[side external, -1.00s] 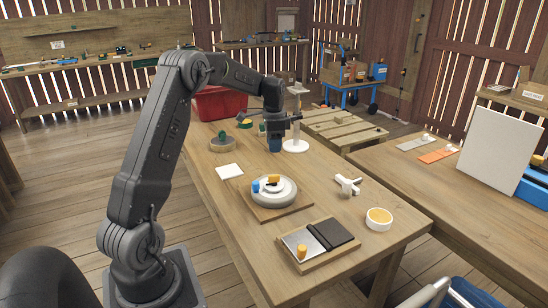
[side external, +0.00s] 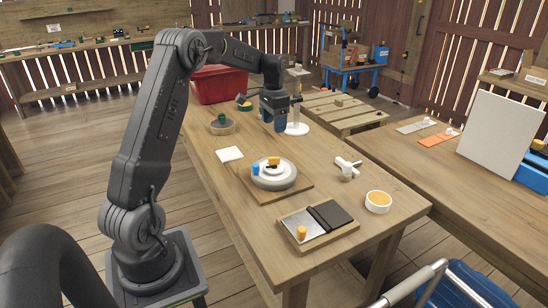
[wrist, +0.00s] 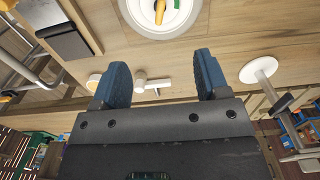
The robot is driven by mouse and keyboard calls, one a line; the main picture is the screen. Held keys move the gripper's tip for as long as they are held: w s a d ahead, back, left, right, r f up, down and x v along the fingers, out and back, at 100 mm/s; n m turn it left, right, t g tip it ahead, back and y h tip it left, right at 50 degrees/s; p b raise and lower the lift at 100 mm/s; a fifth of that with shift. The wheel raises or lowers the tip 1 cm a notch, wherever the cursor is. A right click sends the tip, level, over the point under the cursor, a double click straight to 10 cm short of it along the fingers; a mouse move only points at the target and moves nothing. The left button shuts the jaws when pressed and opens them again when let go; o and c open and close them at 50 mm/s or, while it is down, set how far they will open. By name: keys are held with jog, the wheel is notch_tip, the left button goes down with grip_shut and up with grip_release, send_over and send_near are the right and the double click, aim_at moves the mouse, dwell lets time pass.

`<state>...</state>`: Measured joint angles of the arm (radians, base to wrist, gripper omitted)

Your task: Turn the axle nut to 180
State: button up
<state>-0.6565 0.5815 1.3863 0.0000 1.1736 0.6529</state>
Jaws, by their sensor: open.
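A round grey hub (side external: 274,181) with a white disc on top sits on a square wooden board (side external: 300,191). A yellow-orange piece (side external: 274,161) stands at the middle of the disc and a blue piece (side external: 256,169) is at its left edge. I cannot tell for sure which part is the axle nut. In the wrist view the disc (wrist: 144,13) and the yellow piece (wrist: 160,12) show at the top edge, partly cut off. My gripper (wrist: 162,76) is open and empty, with blue fingers apart. In the side view my gripper (side external: 273,124) is above the table, behind the hub.
A white cross-shaped piece (side external: 347,170) and a bowl with yellow contents (side external: 378,201) are right of the hub. A tray (side external: 321,237) with a dark pad and orange cylinder is in front. A white stand (side external: 296,129) is close behind my gripper. A white square (side external: 229,154) lies left.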

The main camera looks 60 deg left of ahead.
aim_at(274, 158)
notch_tip(274, 158, down, 14)
jog(key=n, duration=1.4)
jog(key=shift+r, duration=0.1)
jog(key=shift+c, duration=0.2)
jog(key=c, duration=0.9)
